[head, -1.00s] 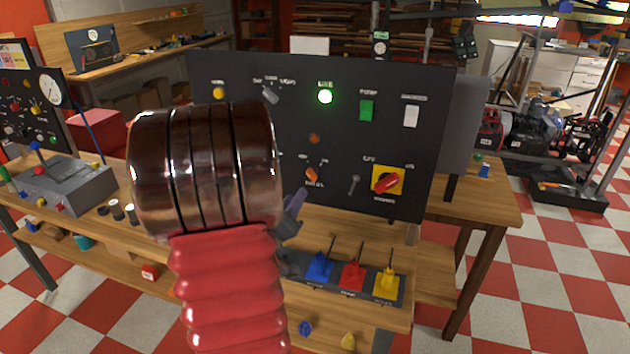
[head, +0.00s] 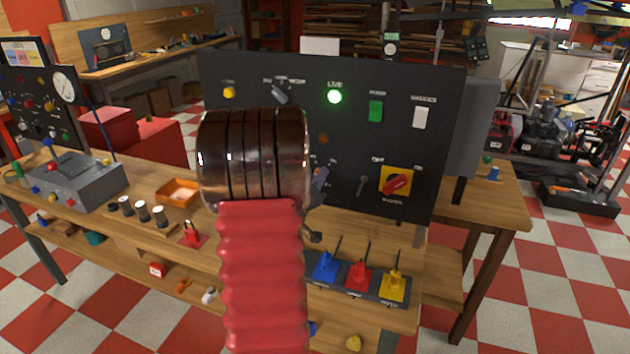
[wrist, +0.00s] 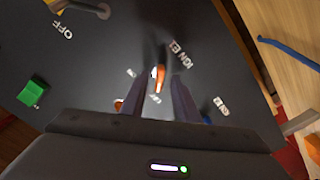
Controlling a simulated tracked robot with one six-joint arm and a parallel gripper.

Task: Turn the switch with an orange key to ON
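The orange key (wrist: 159,78) sits in its switch on the black panel, next to a label reading roughly "IGN E1" in the wrist view. Small white marks beside the key are too blurred to read, so its position cannot be told for sure. My gripper (wrist: 157,86) is open, with one finger on each side of the key; contact cannot be told. In the head view, my gripper (head: 319,180) is at the panel (head: 345,120) and hides the key, and my red arm covers the panel's lower left.
A red rotary handle on a yellow plate (head: 396,183) and a grey toggle (head: 362,186) are right of my gripper. A green switch (head: 376,111) and a lit green lamp (head: 334,97) are above. Blue, red and yellow levers (head: 358,276) stand below on the bench.

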